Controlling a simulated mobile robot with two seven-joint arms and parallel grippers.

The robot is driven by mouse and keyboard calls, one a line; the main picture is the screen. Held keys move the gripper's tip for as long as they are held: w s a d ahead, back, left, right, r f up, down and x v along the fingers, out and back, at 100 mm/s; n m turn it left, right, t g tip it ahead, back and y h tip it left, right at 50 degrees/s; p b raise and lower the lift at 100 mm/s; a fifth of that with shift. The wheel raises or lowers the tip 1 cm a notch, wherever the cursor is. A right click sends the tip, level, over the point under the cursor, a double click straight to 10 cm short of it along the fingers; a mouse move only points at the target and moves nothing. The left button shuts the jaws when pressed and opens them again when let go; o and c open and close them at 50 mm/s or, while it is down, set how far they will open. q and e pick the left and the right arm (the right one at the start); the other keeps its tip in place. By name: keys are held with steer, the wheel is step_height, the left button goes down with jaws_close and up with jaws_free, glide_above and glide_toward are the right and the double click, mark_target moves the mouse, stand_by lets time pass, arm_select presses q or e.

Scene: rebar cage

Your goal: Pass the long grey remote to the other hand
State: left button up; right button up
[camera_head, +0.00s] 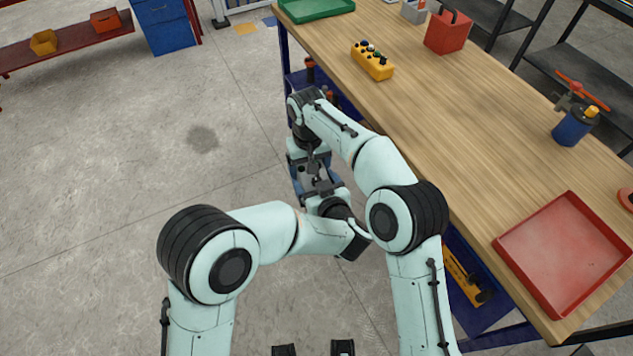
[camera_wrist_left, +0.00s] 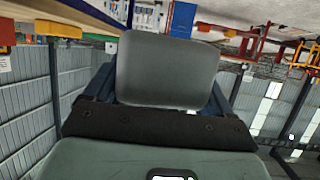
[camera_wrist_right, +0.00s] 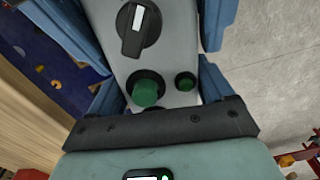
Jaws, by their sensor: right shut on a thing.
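The long grey remote (camera_head: 316,181) is between my two grippers, in front of the bench's left edge. In the right wrist view its face (camera_wrist_right: 172,52) shows a black knob and two green buttons. My right gripper (camera_wrist_right: 158,95) is shut on it. My left gripper (camera_head: 322,187) faces the right one from the near side. In the left wrist view the remote's plain grey end (camera_wrist_left: 166,70) stands between the blue fingers. In the right wrist view the left gripper's blue fingers stand either side of the remote with gaps, so it looks open. The arms partly hide the remote in the head view.
The wooden bench (camera_head: 470,130) fills the right side. On it are a red tray (camera_head: 565,255), a yellow button box (camera_head: 372,61), a red container (camera_head: 447,32), a blue cylinder (camera_head: 574,127) and a green tray (camera_head: 315,8).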

arm_select(q)
steer(key=shift+d, duration=0.1)
steer(key=c, duration=0.5)
arm_select(e)
steer(key=shift+a, duration=0.15)
arm_select(q)
steer(key=shift+r, duration=0.15)
steer(key=shift+c, duration=0.4)
arm_select(e)
steer(key=o, duration=1.3)
steer(key=shift+c, duration=0.2)
